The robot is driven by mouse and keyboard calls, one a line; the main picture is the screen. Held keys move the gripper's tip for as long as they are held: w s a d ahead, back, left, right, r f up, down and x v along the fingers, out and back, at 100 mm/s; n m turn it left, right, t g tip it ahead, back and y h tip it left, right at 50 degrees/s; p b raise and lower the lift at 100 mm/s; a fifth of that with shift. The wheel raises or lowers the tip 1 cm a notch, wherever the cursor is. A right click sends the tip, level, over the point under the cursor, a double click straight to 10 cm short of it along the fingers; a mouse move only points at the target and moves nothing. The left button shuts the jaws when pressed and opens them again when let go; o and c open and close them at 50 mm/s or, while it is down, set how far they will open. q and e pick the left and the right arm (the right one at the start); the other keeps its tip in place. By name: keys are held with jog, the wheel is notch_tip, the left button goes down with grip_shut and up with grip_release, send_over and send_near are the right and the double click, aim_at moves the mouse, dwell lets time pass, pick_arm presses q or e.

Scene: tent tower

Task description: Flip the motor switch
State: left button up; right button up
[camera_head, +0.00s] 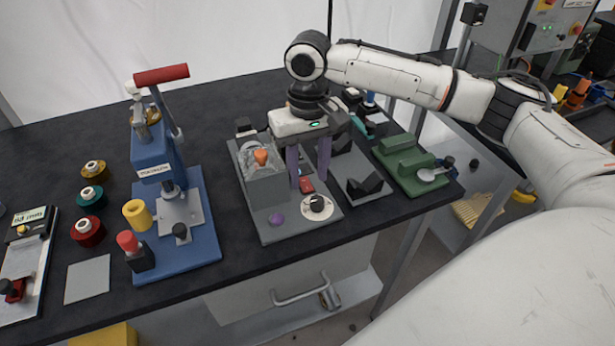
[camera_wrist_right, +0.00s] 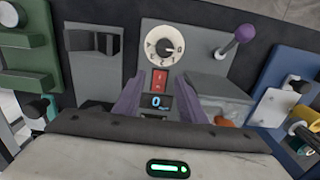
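The motor switch is a small red rocker (camera_head: 306,186) on the grey panel of a base in the middle of the table. In the right wrist view the red rocker (camera_wrist_right: 160,80) lies between a white dial and a small display showing 0. My right gripper (camera_head: 309,183) points down over this panel with its two purple fingers apart. In the right wrist view the open fingers (camera_wrist_right: 157,84) flank the red rocker, with nothing held between them. Whether the fingertips touch the panel cannot be told. My left gripper is not in view.
A white dial (camera_head: 317,204) and a purple knob (camera_head: 276,219) sit at the panel's front. A grey box with an orange knob (camera_head: 261,157) stands left of my fingers. A blue press (camera_head: 152,160) is further left; a green fixture (camera_head: 410,165) is right.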

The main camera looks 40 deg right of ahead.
aim_at(305, 185)
notch_tip(305, 185, down, 2)
jog(key=shift+f, duration=0.2)
grip_shut()
jog(key=shift+w+g, duration=0.3)
jog(key=shift+g, duration=0.3)
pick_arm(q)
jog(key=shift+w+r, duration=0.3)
pick_arm(e)
jog(key=shift+w+d+r+g+y, duration=0.1)
jog(key=shift+w+r+g+y, duration=0.15)
jog(key=shift+g, duration=0.55)
grip_release()
